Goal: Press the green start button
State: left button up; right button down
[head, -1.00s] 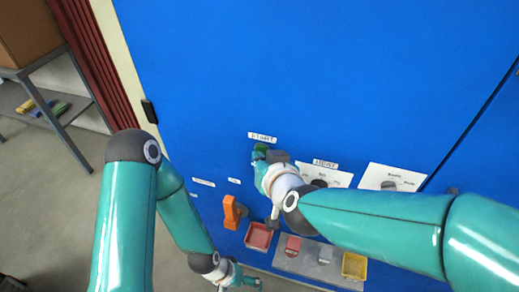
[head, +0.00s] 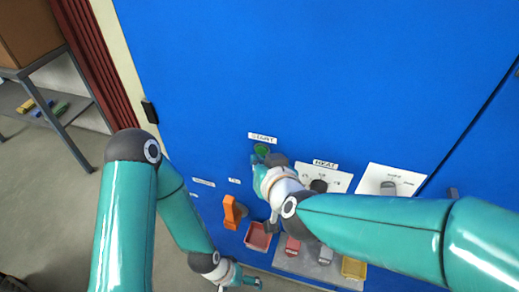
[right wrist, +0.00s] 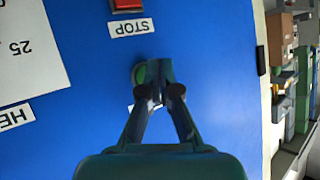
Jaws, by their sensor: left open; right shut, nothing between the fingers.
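The green start button (head: 262,149) sits on the blue panel, just under the START label (head: 262,138). My right gripper (head: 262,160) is shut and empty, its tips just below the button in the head view. In the right wrist view the shut fingertips (right wrist: 158,70) partly cover the green button (right wrist: 140,76), which shows at their left edge. I cannot tell whether the tips touch it. My left gripper (head: 252,284) is open and low in the head view, far from the button.
A red stop button (right wrist: 126,5) with a STOP label lies near the start button. The upper panel is clear.

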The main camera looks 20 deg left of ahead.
jog(key=shift+s, duration=0.25)
jog(key=shift+s+a+p, duration=0.1)
jog(key=shift+s+p, duration=0.25)
jog(key=shift+s, duration=2.15)
jog(key=w+d+f+m+g+h, duration=0.1)
jog(key=d+f+m+g+h, duration=0.1)
jog(key=d+f, duration=0.75)
jog(key=d+f+m+g+h, duration=0.15)
jog(key=d+f, duration=0.45)
jog(key=f, duration=0.7)
jog(key=s+d+f+m+g, duration=0.1)
jog(key=s+d+f+g, duration=0.2)
jog(key=s+f, duration=0.3)
jog(key=s+d+f+m+g, duration=0.2)
jog(key=s+d+f+g, duration=0.1)
jog(key=s+d+f, duration=0.2)
jog(key=shift+s+d+f, duration=0.35)
jog(key=shift+s+f, duration=0.35)
jog(key=shift+f, duration=0.25)
